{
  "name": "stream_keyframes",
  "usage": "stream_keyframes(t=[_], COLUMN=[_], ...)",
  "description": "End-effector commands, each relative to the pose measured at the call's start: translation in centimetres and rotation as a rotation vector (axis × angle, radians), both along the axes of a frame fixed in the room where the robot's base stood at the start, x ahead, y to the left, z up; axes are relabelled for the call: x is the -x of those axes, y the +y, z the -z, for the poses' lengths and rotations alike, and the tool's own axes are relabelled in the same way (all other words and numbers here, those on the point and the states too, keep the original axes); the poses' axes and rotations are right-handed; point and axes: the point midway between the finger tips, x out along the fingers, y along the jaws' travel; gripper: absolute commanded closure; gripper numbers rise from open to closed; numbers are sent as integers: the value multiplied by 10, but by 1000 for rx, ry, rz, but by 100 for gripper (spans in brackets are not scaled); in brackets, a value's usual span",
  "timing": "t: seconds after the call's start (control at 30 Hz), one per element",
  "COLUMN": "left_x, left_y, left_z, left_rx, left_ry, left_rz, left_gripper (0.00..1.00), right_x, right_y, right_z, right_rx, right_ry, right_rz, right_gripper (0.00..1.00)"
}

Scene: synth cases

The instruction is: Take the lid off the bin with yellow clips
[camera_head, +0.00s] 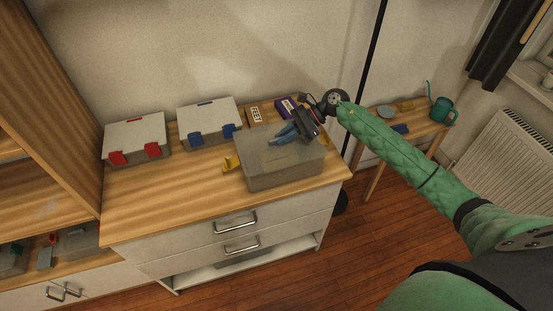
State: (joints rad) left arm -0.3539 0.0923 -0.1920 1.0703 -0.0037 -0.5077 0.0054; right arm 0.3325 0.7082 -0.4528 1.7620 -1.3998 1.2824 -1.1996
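The bin with yellow clips (285,178) is a grey, see-through box near the front right of the wooden cabinet top. A yellow clip (231,163) sticks out at its left side. A small bit of yellow shows at its far right, by my gripper. The top looks see-through and brownish; I cannot tell lid from inside clearly. My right gripper (288,133) reaches in from the right, over the bin's back edge. Its blue-grey fingers point left and down. Whether they touch the bin or hold anything is unclear. My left gripper is not in view.
A bin with red clips (136,134) and a bin with blue clips (209,118) stand at the back left. A brown box (256,115) and a purple box (286,107) lie behind the bin. The cabinet top (165,195) is clear at front left. A tall shelf stands left.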

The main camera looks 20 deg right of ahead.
Motion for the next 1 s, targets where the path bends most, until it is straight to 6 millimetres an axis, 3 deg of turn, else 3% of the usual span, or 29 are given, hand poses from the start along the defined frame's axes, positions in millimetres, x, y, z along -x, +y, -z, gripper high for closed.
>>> stream_keyframes(t=[1.0], left_x=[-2], left_y=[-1], left_z=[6], left_rx=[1], left_ry=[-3], left_rz=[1], left_gripper=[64], right_x=[0], right_y=[0], right_z=[-18], right_rx=[1], right_ry=[-1], right_rz=[0], right_gripper=[100])
